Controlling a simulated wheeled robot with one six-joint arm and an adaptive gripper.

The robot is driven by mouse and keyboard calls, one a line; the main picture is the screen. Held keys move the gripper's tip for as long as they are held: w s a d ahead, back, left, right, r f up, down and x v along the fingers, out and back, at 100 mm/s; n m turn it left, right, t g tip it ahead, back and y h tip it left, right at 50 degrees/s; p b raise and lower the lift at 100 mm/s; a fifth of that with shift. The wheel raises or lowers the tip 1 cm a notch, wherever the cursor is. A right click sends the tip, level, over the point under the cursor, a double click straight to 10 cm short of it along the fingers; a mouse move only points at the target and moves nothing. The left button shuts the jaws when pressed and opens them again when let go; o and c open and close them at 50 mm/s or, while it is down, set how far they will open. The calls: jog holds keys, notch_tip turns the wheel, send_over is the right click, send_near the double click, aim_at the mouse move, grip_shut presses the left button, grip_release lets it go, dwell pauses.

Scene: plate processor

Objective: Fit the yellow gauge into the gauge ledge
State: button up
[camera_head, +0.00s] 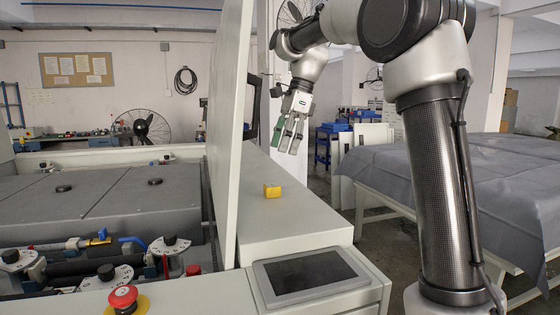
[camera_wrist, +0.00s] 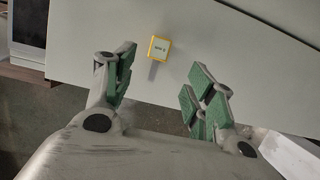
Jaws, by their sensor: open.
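The yellow gauge (camera_head: 272,191) is a small block standing on the light top of the machine's side cabinet (camera_head: 290,215). In the wrist view the yellow gauge (camera_wrist: 159,48) shows a pale face with a dark marking and lies beyond the fingertips, between the two fingers in the picture. My gripper (camera_head: 290,134) is in the air above and behind the gauge, fingers pointing down, apart from it. In the wrist view my gripper (camera_wrist: 161,80) has its green-padded fingers spread, with nothing between them. I cannot make out which part is the gauge ledge.
A tall upright panel (camera_head: 229,120) stands just left of the cabinet top. A touch screen (camera_head: 310,272) sits at its near end. A red emergency button (camera_head: 123,297) and dials are at lower left. A grey-covered table (camera_head: 450,180) stands right. The cabinet top around the gauge is clear.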

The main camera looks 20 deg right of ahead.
jog(key=s+d+f+n+t, duration=0.1)
jog(key=s+d+f+n, duration=0.1)
jog(key=s, duration=0.5)
jog(key=s+d+f+n+t+h, duration=0.1)
jog(key=s+d+f+n, duration=0.1)
jog(key=s+d+n, duration=0.2)
jog(key=s+d+f+n+t+h, duration=0.1)
jog(key=s+d+f+n, duration=0.1)
jog(key=s+n, duration=0.4)
jog(key=s+d, duration=0.1)
jog(key=s, duration=0.4)
jog(key=shift+s+d+n, duration=0.3)
jog(key=shift+s+d, duration=0.05)
jog(key=shift+s, duration=0.05)
jog(key=shift+o, duration=0.4)
jog(key=s+d+f+n+t+h, duration=0.1)
jog(key=s+d+f+n, duration=0.1)
jog(key=s+f+n, duration=0.3)
jog(key=shift+s+d+f, duration=0.2)
jog(key=shift+s+f, duration=0.7)
jog(key=shift+s, duration=0.05)
